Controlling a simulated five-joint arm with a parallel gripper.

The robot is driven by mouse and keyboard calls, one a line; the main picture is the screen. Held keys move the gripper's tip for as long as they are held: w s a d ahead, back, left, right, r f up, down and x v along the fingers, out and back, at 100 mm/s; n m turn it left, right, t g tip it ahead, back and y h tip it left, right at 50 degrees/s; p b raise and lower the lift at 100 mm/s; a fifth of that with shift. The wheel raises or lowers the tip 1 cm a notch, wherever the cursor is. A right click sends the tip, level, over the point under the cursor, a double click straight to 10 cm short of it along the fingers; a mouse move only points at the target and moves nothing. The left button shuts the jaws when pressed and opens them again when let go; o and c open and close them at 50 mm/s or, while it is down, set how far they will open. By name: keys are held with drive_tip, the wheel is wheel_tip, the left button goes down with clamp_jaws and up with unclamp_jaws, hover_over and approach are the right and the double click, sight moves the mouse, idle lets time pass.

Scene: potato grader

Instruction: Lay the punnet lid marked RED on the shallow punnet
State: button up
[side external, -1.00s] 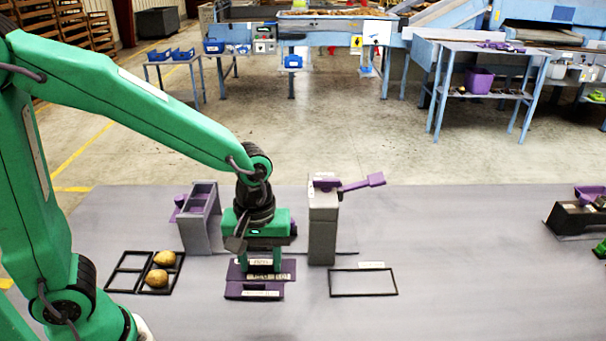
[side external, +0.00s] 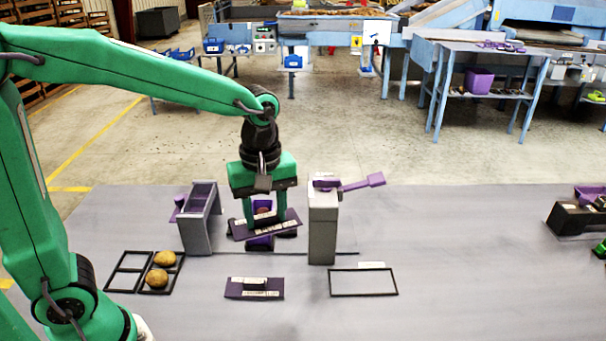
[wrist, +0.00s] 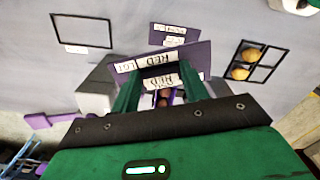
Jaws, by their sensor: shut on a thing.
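My gripper (side external: 266,218) is shut on a dark purple lid (side external: 290,220) and holds it in the air, tilted in the side view. In the wrist view the held lid (wrist: 203,58) shows white labels that read RED. Behind and below it in the side view is a purple punnet (side external: 260,243), mostly hidden by the lid and my fingers. The wrist view shows reddish contents between my fingers (wrist: 165,90); I cannot tell the punnet's depth. A second purple piece with white labels (side external: 235,289) lies flat on the grey table in front.
A grey open stand (side external: 199,215) is left of my gripper and a tall grey block (side external: 323,230) with a purple scoop-like tool (side external: 362,182) close on its right. A black-framed grid (side external: 128,271) with two potatoes lies front left. An empty black outline (side external: 363,283) lies front right.

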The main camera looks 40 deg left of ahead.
drive_tip(key=w+a+n, duration=1.1)
drive_tip(key=a+n, duration=0.3)
drive_tip(key=a, duration=0.1)
drive_tip(key=shift+s+f, duration=0.15)
drive_tip(key=shift+f, duration=1.25)
drive_tip(key=shift+s+f, duration=0.15)
drive_tip(key=shift+f, duration=1.2)
drive_tip(key=shift+f, duration=0.2)
drive_tip(key=shift+f, duration=2.3)
drive_tip(key=shift+f, duration=0.6)
